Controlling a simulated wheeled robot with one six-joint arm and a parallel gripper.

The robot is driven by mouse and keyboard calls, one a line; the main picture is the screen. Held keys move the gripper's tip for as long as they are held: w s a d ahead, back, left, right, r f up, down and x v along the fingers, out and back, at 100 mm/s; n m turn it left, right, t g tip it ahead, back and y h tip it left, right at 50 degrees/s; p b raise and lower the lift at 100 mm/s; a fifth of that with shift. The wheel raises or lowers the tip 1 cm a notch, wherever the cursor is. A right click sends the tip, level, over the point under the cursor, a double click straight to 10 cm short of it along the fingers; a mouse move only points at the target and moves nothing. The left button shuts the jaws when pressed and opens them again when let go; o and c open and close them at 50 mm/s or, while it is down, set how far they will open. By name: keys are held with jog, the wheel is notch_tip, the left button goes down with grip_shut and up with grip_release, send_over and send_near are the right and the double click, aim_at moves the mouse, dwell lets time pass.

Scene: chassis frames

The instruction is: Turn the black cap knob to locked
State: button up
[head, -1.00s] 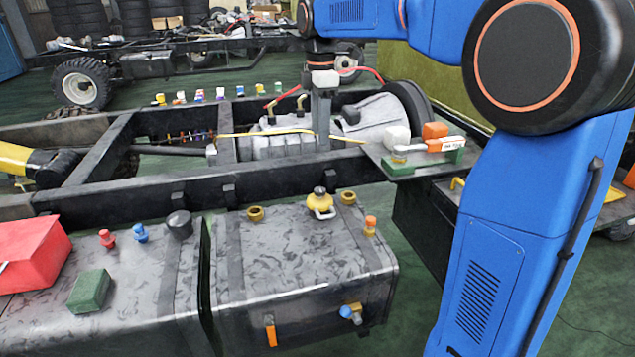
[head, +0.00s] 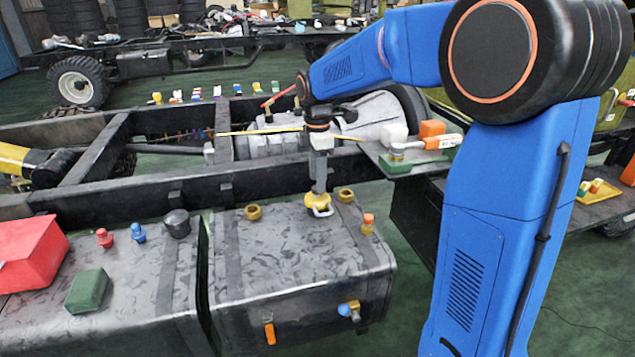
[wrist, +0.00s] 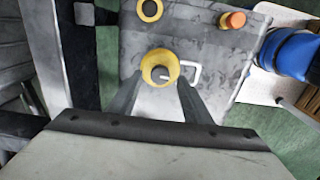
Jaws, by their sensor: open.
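A black cap (head: 177,223) stands upright on the top of the left tank, near its right end. My gripper (head: 319,188) is not at it but well to its right, pointing down over the right tank. There a yellow cap (head: 317,203) with a pale loop handle sits right at the fingertips. In the wrist view my open gripper (wrist: 158,88) has its two fingers spread on either side of the near edge of the yellow cap (wrist: 147,72). I cannot tell whether they touch it. The black cap is not seen in the wrist view.
Brass rings (head: 253,212) and an orange cap (head: 368,222) stand close by on the right tank (head: 290,262). Red (head: 104,237) and blue (head: 138,232) fittings, a green block (head: 87,290) and a red box (head: 28,255) lie on the left tank. The chassis rail (head: 110,200) runs behind.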

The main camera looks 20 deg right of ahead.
jog(key=shift+f, duration=1)
jog(key=c, duration=1.1)
